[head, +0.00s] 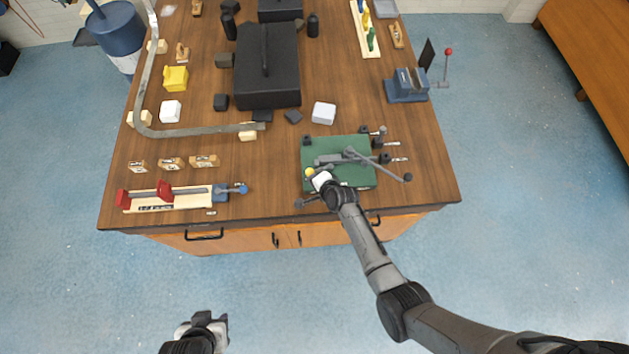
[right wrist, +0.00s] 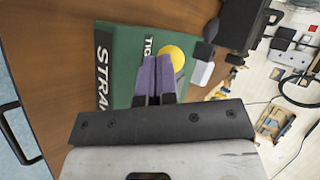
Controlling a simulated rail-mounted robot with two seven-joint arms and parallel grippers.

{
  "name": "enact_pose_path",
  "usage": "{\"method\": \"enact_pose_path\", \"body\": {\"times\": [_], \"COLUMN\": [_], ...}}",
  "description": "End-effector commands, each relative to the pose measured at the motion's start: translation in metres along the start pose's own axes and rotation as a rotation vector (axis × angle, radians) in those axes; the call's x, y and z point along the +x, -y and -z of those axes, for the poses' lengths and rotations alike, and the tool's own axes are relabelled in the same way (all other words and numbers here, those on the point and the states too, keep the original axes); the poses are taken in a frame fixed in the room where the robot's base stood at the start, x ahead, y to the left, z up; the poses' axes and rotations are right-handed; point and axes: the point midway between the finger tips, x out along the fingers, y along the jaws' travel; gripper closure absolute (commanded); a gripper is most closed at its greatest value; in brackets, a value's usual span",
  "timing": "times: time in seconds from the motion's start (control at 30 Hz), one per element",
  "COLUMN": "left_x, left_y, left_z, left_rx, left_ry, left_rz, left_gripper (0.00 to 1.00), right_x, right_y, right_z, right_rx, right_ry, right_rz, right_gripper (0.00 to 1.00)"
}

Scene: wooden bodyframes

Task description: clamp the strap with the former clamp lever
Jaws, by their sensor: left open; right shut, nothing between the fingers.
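The strap former is a green plate (head: 340,145) at the front right of the bench, carrying dark metal fittings. A grey lever (head: 384,166) with a dark ball end slants across its right side. A flat grey strip (head: 328,160) lies on the plate; I cannot tell if it is the strap. My right gripper (head: 319,180) is over the plate's front left corner, beside a yellow disc (head: 310,172). In the right wrist view its purple fingertips (right wrist: 157,75) are shut and empty near the yellow disc (right wrist: 173,60). My left gripper (head: 207,320) is open and empty, off the bench.
A long bent metal strip (head: 190,132) rests on small blocks at the left. A red-ended clamp fixture (head: 165,197) lies at the front left. A black case (head: 268,75), blocks and a blue vise (head: 407,86) stand behind. Bare wood lies between the fixture and the green plate.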

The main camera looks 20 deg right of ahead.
Motion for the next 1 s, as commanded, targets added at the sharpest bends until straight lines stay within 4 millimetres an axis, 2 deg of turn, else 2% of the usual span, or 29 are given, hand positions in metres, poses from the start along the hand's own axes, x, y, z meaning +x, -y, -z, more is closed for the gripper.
{"method": "enact_pose_path", "body": {"times": [0.4, 1.0], "left_x": [0.002, 0.003], "left_y": [-0.004, -0.002], "left_z": [0.001, 0.0], "left_rx": [-0.012, -0.005], "left_ry": [-0.003, -0.002], "left_rz": [-0.009, -0.004], "left_gripper": [0.57, 0.57], "right_x": [0.017, 0.022], "right_y": [0.012, 0.015], "right_z": [-0.004, -0.005], "right_rx": [0.0, -0.001], "right_ry": [0.007, 0.01], "right_rz": [-0.001, -0.004], "right_gripper": [1.0, 1.0]}}
